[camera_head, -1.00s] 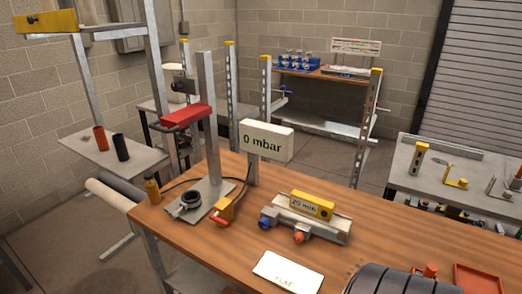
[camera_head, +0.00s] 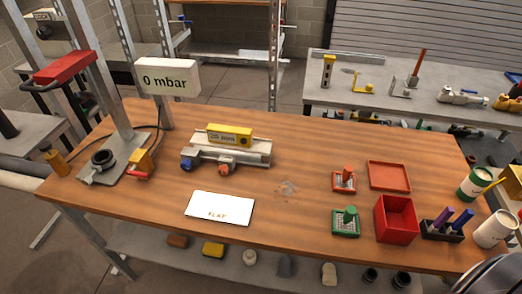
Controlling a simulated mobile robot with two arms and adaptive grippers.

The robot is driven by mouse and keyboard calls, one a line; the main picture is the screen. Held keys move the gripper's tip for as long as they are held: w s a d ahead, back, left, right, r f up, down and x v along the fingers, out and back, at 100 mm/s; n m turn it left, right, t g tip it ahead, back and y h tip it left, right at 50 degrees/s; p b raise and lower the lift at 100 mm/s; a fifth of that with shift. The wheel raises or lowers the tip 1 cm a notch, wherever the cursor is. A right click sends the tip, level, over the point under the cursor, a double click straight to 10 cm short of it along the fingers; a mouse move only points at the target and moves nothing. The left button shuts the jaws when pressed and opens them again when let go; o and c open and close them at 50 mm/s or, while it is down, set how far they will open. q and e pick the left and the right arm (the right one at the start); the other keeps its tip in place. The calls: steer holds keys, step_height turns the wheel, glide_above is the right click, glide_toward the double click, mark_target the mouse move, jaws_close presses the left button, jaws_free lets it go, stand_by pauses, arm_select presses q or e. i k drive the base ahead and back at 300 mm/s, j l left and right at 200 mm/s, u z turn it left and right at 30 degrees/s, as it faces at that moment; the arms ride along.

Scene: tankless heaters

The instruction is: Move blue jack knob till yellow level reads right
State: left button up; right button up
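The yellow level (camera_head: 230,135) lies on top of a grey jack stand (camera_head: 255,155) on the wooden table, left of the middle. Its small dark readout is too blurred to read surely. The blue jack knob (camera_head: 187,165) is at the stand's front left corner. An orange-red knob (camera_head: 226,170) is to its right on the same front side. A white card (camera_head: 219,208) with the word FLAT lies on the table in front of the stand. Neither gripper shows, and nothing touches the knobs.
A "0 mbar" sign (camera_head: 167,78) and a red-handled press (camera_head: 65,68) stand behind and left. A yellow-red valve piece (camera_head: 140,162) sits left of the jack. A red box (camera_head: 396,218) and stamps fill the right side.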

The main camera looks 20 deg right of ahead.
mark_target(187, 164)
steer(key=i+j+z, duration=0.15)
steer(key=j+z, duration=0.55)
steer(key=z, duration=0.2)
steer(key=j+z, duration=0.9)
steer(key=k+j+z, duration=0.1)
steer(key=j+z, duration=0.2)
steer(key=z, duration=0.2)
